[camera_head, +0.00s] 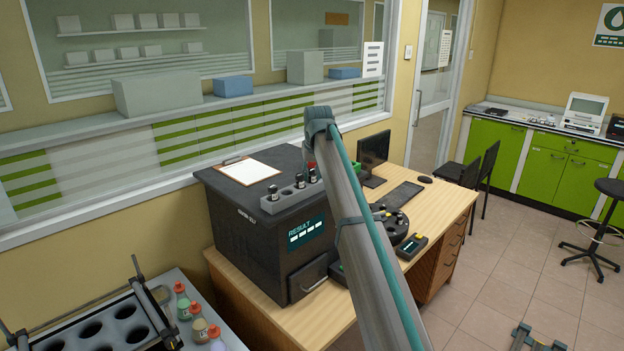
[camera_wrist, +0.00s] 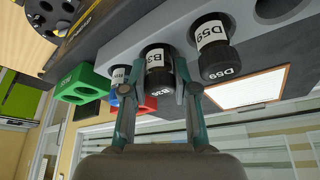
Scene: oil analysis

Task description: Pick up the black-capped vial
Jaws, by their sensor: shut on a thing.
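A black-capped vial (camera_wrist: 155,62) with a white label starting "B3" is in the middle of the wrist view. My gripper (camera_wrist: 158,72) is closed around it, one finger on each side near the cap. Its lower end is at the grey rack (camera_wrist: 118,48); I cannot tell if it is lifted at all. Another black-capped vial (camera_wrist: 212,52), labelled D59, stands in the rack to the right, and a smaller labelled vial (camera_wrist: 118,76) is to the left. In the head view, the rack (camera_head: 284,204) sits on the dark analyzer (camera_head: 262,240); my arm hides the gripper there.
A clipboard (camera_head: 248,171) lies behind the rack. Green (camera_wrist: 80,84) and red (camera_wrist: 150,103) holders show near my fingers in the wrist view. A monitor (camera_head: 373,154) and keyboard (camera_head: 397,194) stand on the desk to the right. Bottles (camera_head: 199,326) stand at lower left.

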